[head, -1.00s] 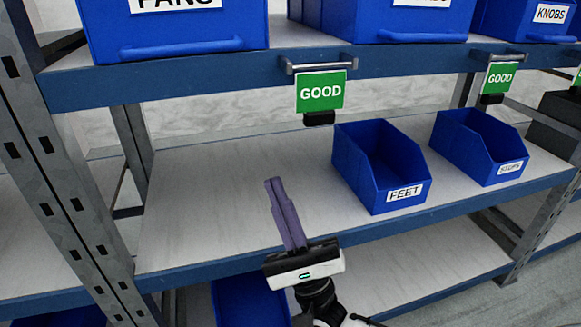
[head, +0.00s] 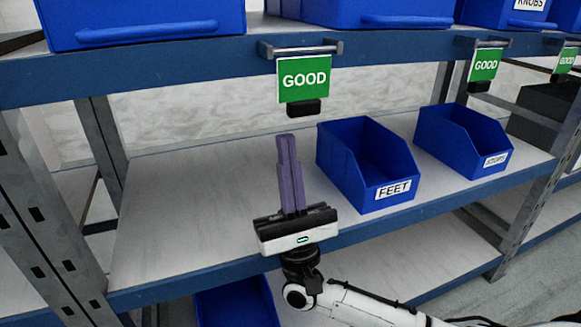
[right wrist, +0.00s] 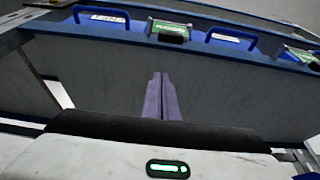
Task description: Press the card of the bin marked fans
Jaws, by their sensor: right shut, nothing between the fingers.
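The bin at the upper left (head: 145,15) is blue; its label is cut off by the top edge in the head view now, but the earlier head frame shows it reading FANS. A green card reading GOOD (head: 304,79) hangs from a metal rail on the upper shelf's front edge, to the right of that bin. It also shows in the right wrist view (right wrist: 168,28). My right gripper (head: 287,140) is shut and empty, its purple fingers pointing up below the card, apart from it in the picture. My left gripper is not in view.
Blue bins marked FEET (head: 368,170) and STOPS (head: 465,145) stand on the lower shelf (head: 170,215), right of my gripper. More GOOD cards (head: 485,65) hang further right. A steel upright (head: 50,230) stands at left. The lower shelf's left part is bare.

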